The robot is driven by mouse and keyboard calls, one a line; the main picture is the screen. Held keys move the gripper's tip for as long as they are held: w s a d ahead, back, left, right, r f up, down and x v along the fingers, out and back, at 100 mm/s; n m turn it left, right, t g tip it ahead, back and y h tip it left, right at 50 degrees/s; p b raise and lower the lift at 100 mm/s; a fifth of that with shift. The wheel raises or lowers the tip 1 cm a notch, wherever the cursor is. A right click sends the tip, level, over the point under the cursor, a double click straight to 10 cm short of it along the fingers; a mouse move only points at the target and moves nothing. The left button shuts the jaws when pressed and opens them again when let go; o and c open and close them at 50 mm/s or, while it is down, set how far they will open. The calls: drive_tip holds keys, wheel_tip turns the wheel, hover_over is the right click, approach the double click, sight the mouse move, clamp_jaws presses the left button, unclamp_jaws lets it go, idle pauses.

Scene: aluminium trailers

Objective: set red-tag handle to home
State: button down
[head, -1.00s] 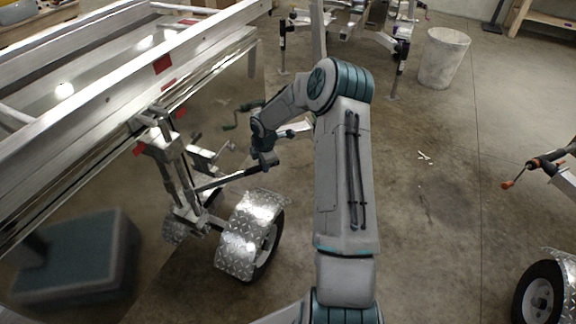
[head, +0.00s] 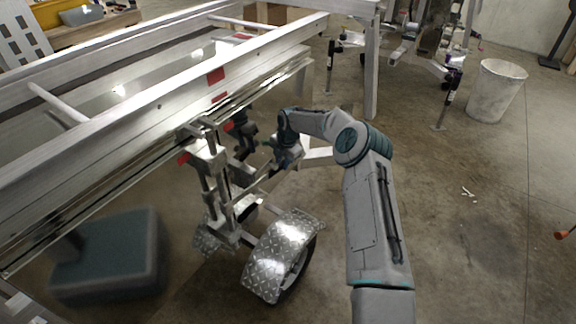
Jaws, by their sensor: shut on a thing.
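My gripper (head: 273,168) is beside the aluminium trailer, above the diamond-plate fender. It is shut on the end of a thin metal bar, the handle (head: 258,184), which slants down left toward the upright bracket (head: 222,190) under the frame. The gripper covers the handle's end, and I see no tag on the held part. Red marks show on the bracket's top left (head: 184,158) and near the rail (head: 228,127). Which tag belongs to the handle, I cannot tell.
The trailer's long rail (head: 150,115) runs above and left of my gripper. The fender (head: 283,250) and its wheel are just below. A blurred grey-blue block (head: 110,258) is at lower left. A white bin (head: 496,90) stands back right, with open floor in front.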

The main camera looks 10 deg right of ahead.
drive_tip(key=shift+a, duration=0.25)
drive_tip(key=c, duration=1.2)
unclamp_jaws()
drive_tip(key=shift+a, duration=0.1)
drive_tip(key=shift+c, duration=0.2)
drive_tip(key=shift+d+r, duration=0.1)
drive_tip(key=shift+d, duration=0.1)
drive_tip(key=shift+d+r, duration=0.1)
drive_tip(key=shift+r, duration=0.2)
wheel_tip(320, 180, up, 13)
drive_tip(key=s+d+b, duration=0.1)
drive_tip(key=s, duration=0.1)
drive_tip(key=shift+d, duration=0.15)
drive_tip(key=shift+f, duration=0.1)
